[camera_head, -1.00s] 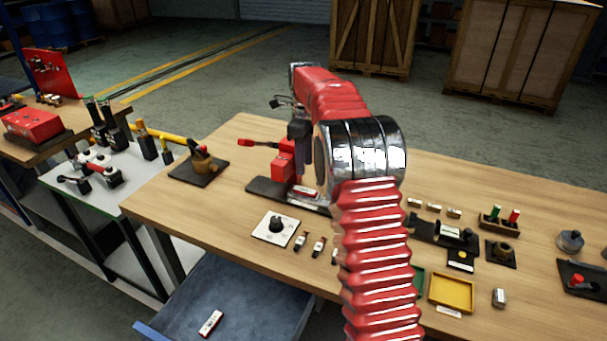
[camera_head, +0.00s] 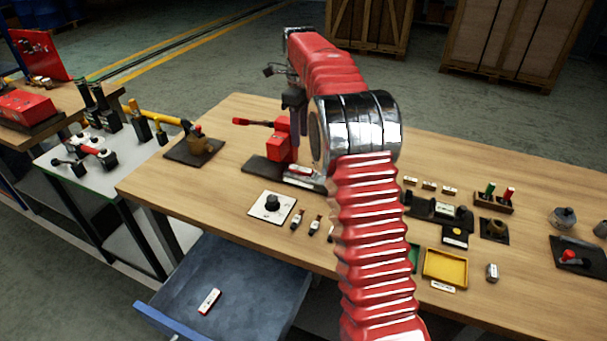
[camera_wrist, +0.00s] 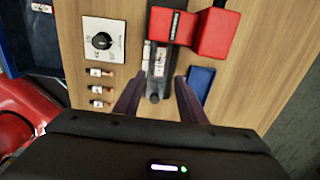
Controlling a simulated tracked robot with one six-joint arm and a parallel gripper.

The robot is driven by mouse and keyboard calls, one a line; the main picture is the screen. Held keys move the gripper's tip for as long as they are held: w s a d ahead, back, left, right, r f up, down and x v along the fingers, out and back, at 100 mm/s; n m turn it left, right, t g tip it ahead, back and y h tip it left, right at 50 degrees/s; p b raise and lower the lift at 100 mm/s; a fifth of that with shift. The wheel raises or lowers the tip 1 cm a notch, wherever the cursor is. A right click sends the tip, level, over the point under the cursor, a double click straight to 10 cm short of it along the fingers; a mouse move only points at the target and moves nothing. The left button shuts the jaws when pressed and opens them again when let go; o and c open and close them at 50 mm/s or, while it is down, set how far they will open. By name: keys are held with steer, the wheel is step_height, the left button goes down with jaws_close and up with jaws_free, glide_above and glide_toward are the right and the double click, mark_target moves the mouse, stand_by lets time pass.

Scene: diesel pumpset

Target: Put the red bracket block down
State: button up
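The red bracket block (camera_head: 279,146) stands on a dark base plate (camera_head: 258,167) on the wooden bench in the head view, with a red-tipped lever sticking out to its left. In the wrist view its red parts (camera_wrist: 214,34) show at the top, just beyond the fingertips. My gripper (camera_wrist: 160,83) points down with its two dark fingers spread apart. Only a dark bar with a white label shows between them; I see nothing held. In the head view my gripper (camera_head: 298,125) is beside the block, partly hidden by my arm.
A white dial plate (camera_head: 272,207) and several small labelled pieces lie in front. A yellow tray (camera_head: 445,267) is to the right. Bare wood lies behind the block.

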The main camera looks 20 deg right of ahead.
steer(key=s+a+r+n+t, duration=0.1)
steer(key=s+a+r+n, duration=0.5)
steer(key=s, duration=0.3)
steer(key=s+a+r+n+t, duration=0.25)
steer(key=s+r+n, duration=0.35)
steer(key=s+n, duration=0.3)
steer(key=s+a+f+n, duration=0.2)
steer(key=s+n, duration=0.2)
steer(key=s, duration=0.3)
steer(key=s+a+f+n+t, duration=0.1)
steer(key=s+a+f+n, duration=0.1)
steer(key=s, duration=0.5)
steer(key=s+a+f+n+t, duration=0.1)
steer(key=s+f+n, duration=0.3)
steer(key=s+n, duration=0.2)
steer(key=shift+s+a, duration=0.4)
steer(key=shift+s, duration=0.5)
